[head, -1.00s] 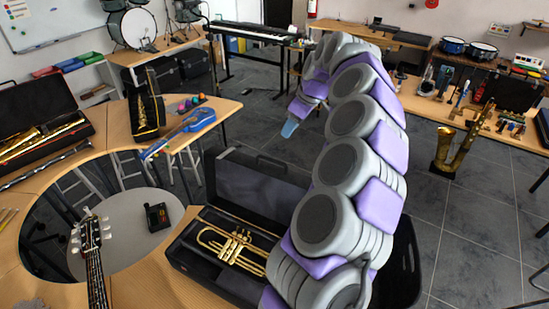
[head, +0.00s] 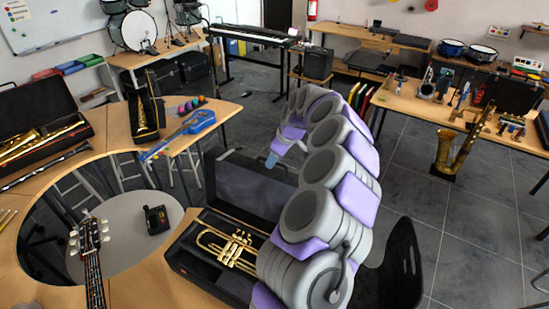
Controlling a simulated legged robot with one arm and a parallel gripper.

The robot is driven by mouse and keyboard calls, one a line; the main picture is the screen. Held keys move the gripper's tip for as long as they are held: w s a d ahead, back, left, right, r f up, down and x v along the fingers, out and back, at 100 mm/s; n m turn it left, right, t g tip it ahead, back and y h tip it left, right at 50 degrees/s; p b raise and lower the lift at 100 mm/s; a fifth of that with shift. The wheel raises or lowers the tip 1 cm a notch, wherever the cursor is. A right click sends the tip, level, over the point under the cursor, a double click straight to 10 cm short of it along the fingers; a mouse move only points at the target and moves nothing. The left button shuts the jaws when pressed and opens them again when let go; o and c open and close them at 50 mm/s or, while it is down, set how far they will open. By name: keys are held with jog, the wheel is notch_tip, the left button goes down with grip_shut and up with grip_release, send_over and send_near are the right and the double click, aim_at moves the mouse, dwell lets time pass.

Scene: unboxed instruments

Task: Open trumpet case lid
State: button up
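The black trumpet case (head: 190,262) lies on the curved wooden table in the lower middle of the head view. Its lid (head: 238,188) stands raised at the back, roughly upright. A gold trumpet (head: 229,246) lies inside the case. My grey and purple arm arches over from the lower right and covers the case's right part. My gripper (head: 272,159) shows as a small bluish tip near the top right edge of the lid. I cannot tell whether it touches the lid or whether its fingers are apart.
A guitar neck (head: 93,262) stands left of the case. A round grey stool or tabletop (head: 120,258) holds a small black device (head: 156,219). A black chair (head: 400,262) is right of my arm. A blue violin-like instrument (head: 180,132) lies on the table behind.

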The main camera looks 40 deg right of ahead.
jog(key=shift+c, duration=0.2)
grip_shut()
dwell(0.5)
